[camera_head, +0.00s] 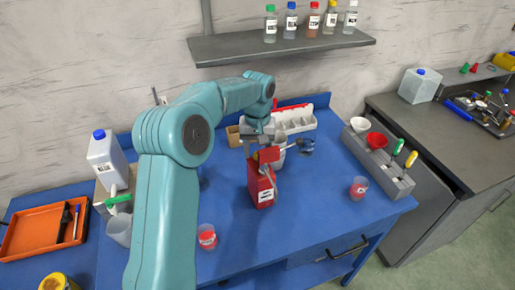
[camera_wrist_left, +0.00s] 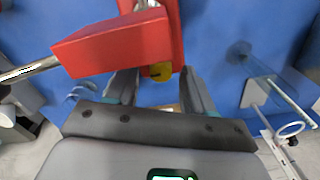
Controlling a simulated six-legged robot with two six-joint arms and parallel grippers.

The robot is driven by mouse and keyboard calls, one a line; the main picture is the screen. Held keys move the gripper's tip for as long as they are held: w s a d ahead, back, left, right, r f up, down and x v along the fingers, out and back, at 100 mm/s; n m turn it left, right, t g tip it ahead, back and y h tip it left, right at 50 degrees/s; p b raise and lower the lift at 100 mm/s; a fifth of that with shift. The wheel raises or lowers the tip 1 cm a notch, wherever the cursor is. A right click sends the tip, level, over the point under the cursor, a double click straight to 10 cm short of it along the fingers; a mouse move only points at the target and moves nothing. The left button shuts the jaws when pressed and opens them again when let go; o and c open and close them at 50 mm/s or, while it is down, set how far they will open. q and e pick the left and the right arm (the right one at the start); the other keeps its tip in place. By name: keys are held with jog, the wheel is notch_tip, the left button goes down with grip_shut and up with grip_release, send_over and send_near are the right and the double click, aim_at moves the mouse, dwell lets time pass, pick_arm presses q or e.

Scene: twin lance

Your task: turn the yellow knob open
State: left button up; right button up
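The red box-shaped device (camera_head: 263,190) stands on the blue bench, with a label on its front. It also shows in the left wrist view (camera_wrist_left: 115,45), with a metal rod (camera_wrist_left: 30,70) reaching out to the left. The yellow knob (camera_wrist_left: 161,71) shows under the red part in the left wrist view. My left gripper (camera_head: 262,142) is at the top of the red device. In the wrist view its two fingers (camera_wrist_left: 158,78) are apart, one on each side of the knob, with gaps visible. My right gripper is in neither view.
Cups with red contents stand on the blue bench (camera_head: 300,235), at front (camera_head: 207,237) and right (camera_head: 358,188). A white divided tray (camera_head: 295,118) is behind the device. A grey rack (camera_head: 375,165) stands right, a white jug (camera_head: 105,155) left. A shelf (camera_head: 290,45) with bottles hangs above.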

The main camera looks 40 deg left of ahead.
pick_arm(q)
notch_tip(320, 180, up, 16)
jog(key=p, duration=0.2)
jog(key=shift+r, duration=0.2)
dwell(0.6)
